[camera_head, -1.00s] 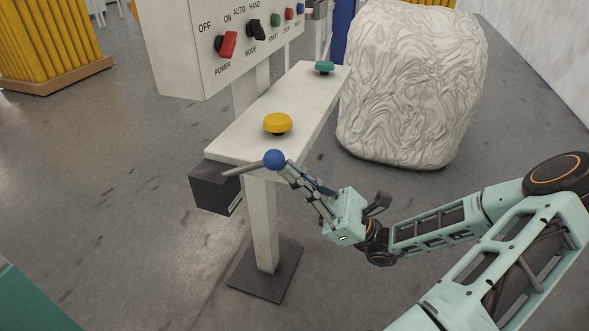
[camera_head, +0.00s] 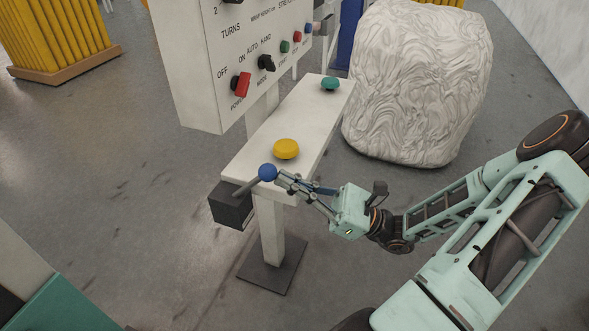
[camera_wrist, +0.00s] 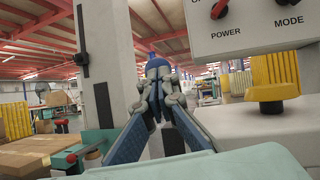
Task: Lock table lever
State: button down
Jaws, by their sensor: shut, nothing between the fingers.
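The table lever is a grey rod (camera_head: 248,186) with a blue ball knob (camera_head: 267,172). It rises from a dark box (camera_head: 230,206) at the near end of a narrow white table (camera_head: 243,161). My gripper (camera_head: 281,180) is shut, with its fingertips against or very close to the right side of the knob. In the wrist view my fingers (camera_wrist: 158,75) come together, and a little blue of the knob (camera_wrist: 152,55) shows just behind the tips. The fingers hide most of the knob there, and contact is hard to tell.
A yellow button (camera_head: 286,149) and a green button (camera_head: 330,84) sit on the table. A white control panel (camera_head: 205,75) stands behind it on the left. A large wrapped load (camera_head: 415,85) stands at the right. Open floor lies left of the table.

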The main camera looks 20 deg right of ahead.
jog(key=r+p, duration=0.1)
jog(key=p, duration=0.1)
jog(key=w+a+r+h+p, duration=0.1)
jog(key=p, duration=0.1)
jog(key=r+g+h+p, duration=0.1)
jog(key=p, duration=0.2)
jog(key=shift+w+a+r+m, duration=0.3)
jog(key=shift+w+a+r, duration=0.05)
jog(key=shift+a+r, duration=0.05)
jog(key=w+a+r+g+h+p, duration=0.1)
jog(key=r+h+p, duration=0.1)
jog(key=p, duration=0.4)
jog(key=shift+w+a+m, duration=0.3)
jog(key=shift+w+a, duration=0.1)
jog(key=shift+w+a+r+m+g+h+p, duration=0.15)
jog(key=shift+w+a+r+g+h+p, duration=0.3)
jog(key=shift+w+a+h+p, duration=0.9)
jog(key=shift+w+a+r+m+g+h+p, duration=0.2)
jog(key=shift+w+a+g+h+p, duration=0.35)
jog(key=shift+p, duration=1.6)
jog(key=shift+s+d, duration=0.1)
jog(key=f+v, duration=0.1)
jog(key=v, duration=1.3)
jog(key=shift+d, duration=0.3)
